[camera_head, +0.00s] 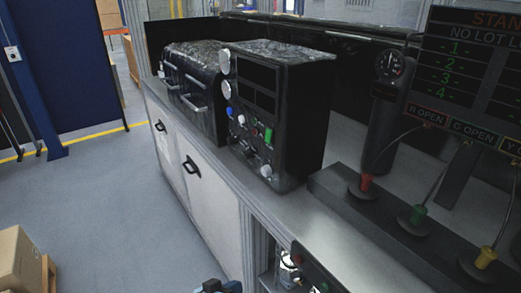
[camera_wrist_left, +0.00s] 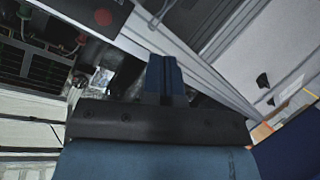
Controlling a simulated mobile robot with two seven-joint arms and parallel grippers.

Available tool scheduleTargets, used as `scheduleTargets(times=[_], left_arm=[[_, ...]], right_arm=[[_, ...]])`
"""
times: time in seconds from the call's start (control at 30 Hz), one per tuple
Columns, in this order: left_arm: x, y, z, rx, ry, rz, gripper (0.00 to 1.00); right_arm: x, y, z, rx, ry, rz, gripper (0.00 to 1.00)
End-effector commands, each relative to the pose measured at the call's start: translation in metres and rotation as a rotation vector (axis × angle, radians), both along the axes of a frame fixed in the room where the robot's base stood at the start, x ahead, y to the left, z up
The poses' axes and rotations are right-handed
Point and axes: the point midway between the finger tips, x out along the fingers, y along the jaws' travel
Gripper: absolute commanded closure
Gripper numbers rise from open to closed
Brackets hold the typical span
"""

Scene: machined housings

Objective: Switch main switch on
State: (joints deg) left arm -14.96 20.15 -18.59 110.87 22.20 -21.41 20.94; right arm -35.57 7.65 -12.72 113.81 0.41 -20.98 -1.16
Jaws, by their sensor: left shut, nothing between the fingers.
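A black control box (camera_head: 283,110) stands on the bench in the head view. Its front carries white gauges, a green button (camera_head: 268,135), a red button and several small knobs. A dark panel (camera_head: 318,268) with a red and a green button sits low at the bench front. I cannot tell which control is the main switch. In the left wrist view, a round red part (camera_wrist_left: 103,17) shows on a dark surface. My left gripper (camera_wrist_left: 165,62) is shut and empty, apart from that red part. Only a blue and black piece of my left arm shows at the head view's bottom edge. My right gripper is out of view.
A dark lidded machine (camera_head: 195,80) with handles stands left of the control box. Red, green and yellow connectors (camera_head: 418,214) stand on a black base at right, below a display screen (camera_head: 470,75). A cardboard box (camera_head: 15,255) is at lower left. The floor between is clear.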

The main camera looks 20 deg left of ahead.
Motion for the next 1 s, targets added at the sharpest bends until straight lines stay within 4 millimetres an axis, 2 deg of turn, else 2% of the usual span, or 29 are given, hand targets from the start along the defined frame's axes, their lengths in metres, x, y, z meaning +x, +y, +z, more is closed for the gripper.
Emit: scheduleTargets(times=[0.03, 0.1, 0.17, 0.3, 0.4, 0.5, 0.6, 0.7, 0.83, 1.0], left_arm=[[0.032, 0.006, 0.011, -0.075, -0.004, -0.005, 1.0], [0.065, 0.013, 0.034, -0.197, 0.021, -0.006, 1.0], [0.092, 0.02, 0.055, -0.297, 0.05, -0.006, 1.0], [0.148, 0.044, 0.112, -0.516, 0.133, 0.006, 1.0], [0.178, 0.065, 0.157, -0.658, 0.197, 0.023, 1.0], [0.199, 0.086, 0.198, -0.78, 0.257, 0.045, 1.0], [0.211, 0.101, 0.23, -0.875, 0.301, 0.064, 1.0], [0.217, 0.112, 0.252, -0.937, 0.332, 0.076, 1.0], [0.219, 0.117, 0.263, -0.973, 0.351, 0.084, 1.0], [0.219, 0.117, 0.264, -0.976, 0.353, 0.085, 1.0]], right_arm=[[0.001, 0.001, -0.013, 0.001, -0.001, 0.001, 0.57], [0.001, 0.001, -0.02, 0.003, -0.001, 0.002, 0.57], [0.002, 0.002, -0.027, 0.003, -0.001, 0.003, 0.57], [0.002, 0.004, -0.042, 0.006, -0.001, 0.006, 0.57], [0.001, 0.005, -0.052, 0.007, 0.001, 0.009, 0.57], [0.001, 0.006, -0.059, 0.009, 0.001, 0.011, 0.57], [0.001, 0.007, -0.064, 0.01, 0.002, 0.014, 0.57], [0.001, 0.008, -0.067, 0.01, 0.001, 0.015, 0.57], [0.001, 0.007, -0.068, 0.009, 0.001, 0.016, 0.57], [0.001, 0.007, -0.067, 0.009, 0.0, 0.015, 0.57]])
